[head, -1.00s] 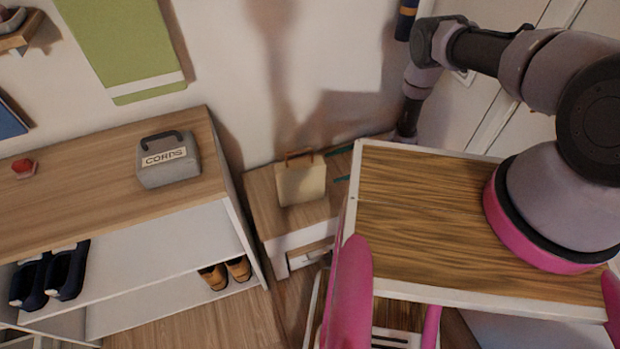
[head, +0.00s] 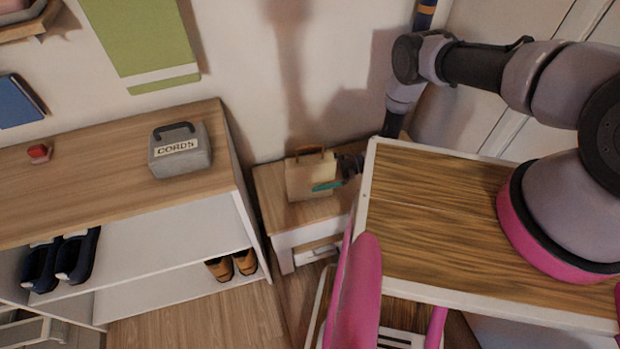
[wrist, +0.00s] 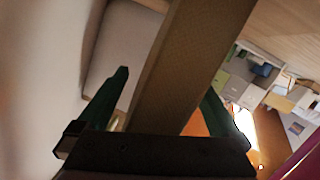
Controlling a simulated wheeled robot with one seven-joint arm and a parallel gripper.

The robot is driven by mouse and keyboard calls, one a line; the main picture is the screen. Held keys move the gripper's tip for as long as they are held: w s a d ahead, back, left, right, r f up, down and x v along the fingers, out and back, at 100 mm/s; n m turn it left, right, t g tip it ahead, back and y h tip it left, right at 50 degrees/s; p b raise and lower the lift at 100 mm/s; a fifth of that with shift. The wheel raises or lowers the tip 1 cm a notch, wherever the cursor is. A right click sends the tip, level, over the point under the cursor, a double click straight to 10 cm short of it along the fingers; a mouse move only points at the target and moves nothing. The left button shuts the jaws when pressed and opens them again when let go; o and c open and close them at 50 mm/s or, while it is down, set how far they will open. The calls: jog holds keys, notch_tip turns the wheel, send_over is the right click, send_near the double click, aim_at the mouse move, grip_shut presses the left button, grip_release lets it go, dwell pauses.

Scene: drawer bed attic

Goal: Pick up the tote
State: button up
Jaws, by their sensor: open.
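The tote (head: 308,181), a beige upright bag with a brown handle, stands on a small wooden side table (head: 270,197). My gripper (head: 330,184) is at the tote's right side, with one teal finger across its front. The other finger is hidden behind the tote in the head view. In the wrist view the open fingers (wrist: 166,84) stand one on each side of the tote's tan side (wrist: 185,75), which runs up between them. I cannot tell whether either finger touches it.
A shelf unit (head: 100,205) to the left bears a grey case labelled CORDS (head: 180,150) and a small red object (head: 39,152). Shoes (head: 62,262) sit inside it. The wall is close behind the tote.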

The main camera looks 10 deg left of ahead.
jog(key=shift+a, duration=0.1)
jog(key=c, duration=1.5)
jog(key=shift+r, duration=0.1)
